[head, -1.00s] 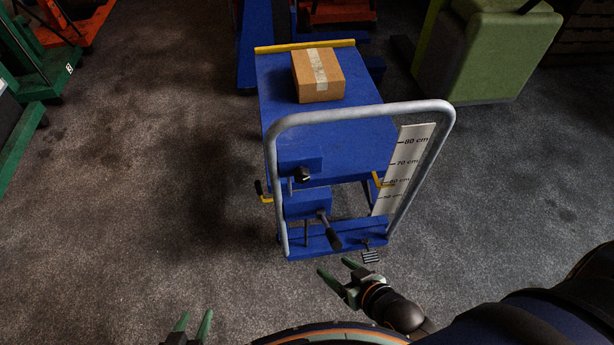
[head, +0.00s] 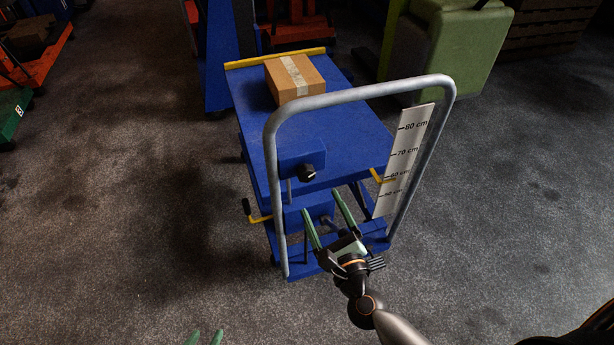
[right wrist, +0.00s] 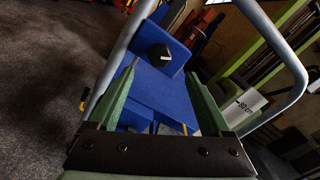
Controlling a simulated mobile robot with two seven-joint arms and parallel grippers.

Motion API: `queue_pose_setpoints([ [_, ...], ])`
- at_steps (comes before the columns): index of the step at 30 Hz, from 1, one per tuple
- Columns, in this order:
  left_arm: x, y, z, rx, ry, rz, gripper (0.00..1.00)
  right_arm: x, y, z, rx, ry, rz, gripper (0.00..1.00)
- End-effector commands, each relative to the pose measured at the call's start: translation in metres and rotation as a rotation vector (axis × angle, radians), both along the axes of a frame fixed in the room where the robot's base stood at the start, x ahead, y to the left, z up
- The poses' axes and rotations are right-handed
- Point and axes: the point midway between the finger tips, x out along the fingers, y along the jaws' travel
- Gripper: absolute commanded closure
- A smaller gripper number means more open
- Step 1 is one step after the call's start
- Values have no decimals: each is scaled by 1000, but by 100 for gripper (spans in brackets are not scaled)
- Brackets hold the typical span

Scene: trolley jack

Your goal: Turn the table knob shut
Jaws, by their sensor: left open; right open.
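The table knob is a black round knob (head: 307,172) on a blue block at the handle end of the blue lift table (head: 330,125). In the right wrist view the knob (right wrist: 160,53) shows a pale pointer mark and lies beyond the fingers, between them. My right gripper (head: 324,211) is open and empty, below and to the right of the knob in the head view, apart from it. Its fingers (right wrist: 158,92) also show in the right wrist view. My left gripper (head: 205,338) is open at the bottom edge, far from the trolley; only its fingertips show.
A grey tubular handle (head: 362,92) arches around the knob. A cardboard box (head: 295,79) sits at the table's far end. A height scale (head: 405,160) stands at right, and a yellow crank (head: 258,218) sticks out at left. Floor is clear on both sides.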

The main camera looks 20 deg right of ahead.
Motion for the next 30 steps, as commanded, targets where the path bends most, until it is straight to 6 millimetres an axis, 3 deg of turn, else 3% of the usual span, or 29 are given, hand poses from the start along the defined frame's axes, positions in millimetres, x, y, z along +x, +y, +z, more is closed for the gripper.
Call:
queue_pose_setpoints([
  [9,-1,7,3,8,-4,11,50,63,3,1,-3,-2,0,17],
  [15,-1,9,1,12,-2,16,50,90,4,0,-5,0,2,17],
  [21,-2,9,0,11,-1,15,50,101,4,0,-4,0,2,17],
  [30,-3,7,0,9,2,11,50,102,4,0,-4,0,2,19],
])
